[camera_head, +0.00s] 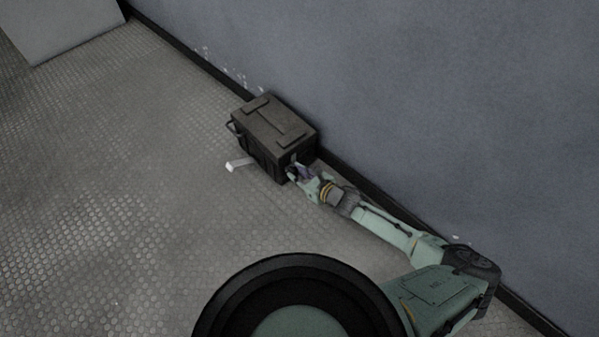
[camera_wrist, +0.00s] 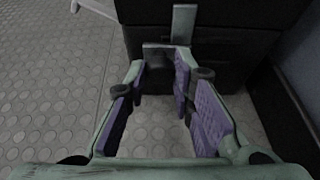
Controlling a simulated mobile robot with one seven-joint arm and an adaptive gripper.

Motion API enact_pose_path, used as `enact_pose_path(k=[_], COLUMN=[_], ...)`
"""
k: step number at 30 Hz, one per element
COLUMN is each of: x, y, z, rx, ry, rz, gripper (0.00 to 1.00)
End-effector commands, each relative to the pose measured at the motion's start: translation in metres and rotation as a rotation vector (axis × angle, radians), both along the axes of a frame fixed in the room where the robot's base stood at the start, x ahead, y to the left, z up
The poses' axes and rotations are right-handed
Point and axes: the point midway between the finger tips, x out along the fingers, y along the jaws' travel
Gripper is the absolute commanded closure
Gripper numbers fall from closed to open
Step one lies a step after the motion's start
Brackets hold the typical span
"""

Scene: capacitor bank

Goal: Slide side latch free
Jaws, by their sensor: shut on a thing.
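The dark case (camera_head: 285,125) sits on the floor against the wall. On its near right end is the side latch, whose grey upright strip (camera_wrist: 184,25) shows in the wrist view. My gripper (camera_head: 297,173) is at that end of the case. In the wrist view my gripper (camera_wrist: 163,68) has its purple-padded fingers around a small dark part just below the strip, and it is shut on the latch. The fingertips hide much of the held part, so I cannot tell how far the latch has slid.
The wall (camera_head: 420,90) stands close behind the case and my arm. The patterned floor (camera_head: 120,190) on the left is clear.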

Motion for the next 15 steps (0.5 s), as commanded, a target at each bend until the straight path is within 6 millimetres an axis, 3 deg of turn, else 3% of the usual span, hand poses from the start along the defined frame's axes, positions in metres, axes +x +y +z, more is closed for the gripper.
enact_pose_path(k=[9,15], x=[-0.0013,-0.0008], y=[0.0023,0.0017], z=[-0.0004,-0.0001], rx=[0.002,0.002], ry=[0.001,0.0], rz=[0.005,0.004], gripper=[0.59,0.58])
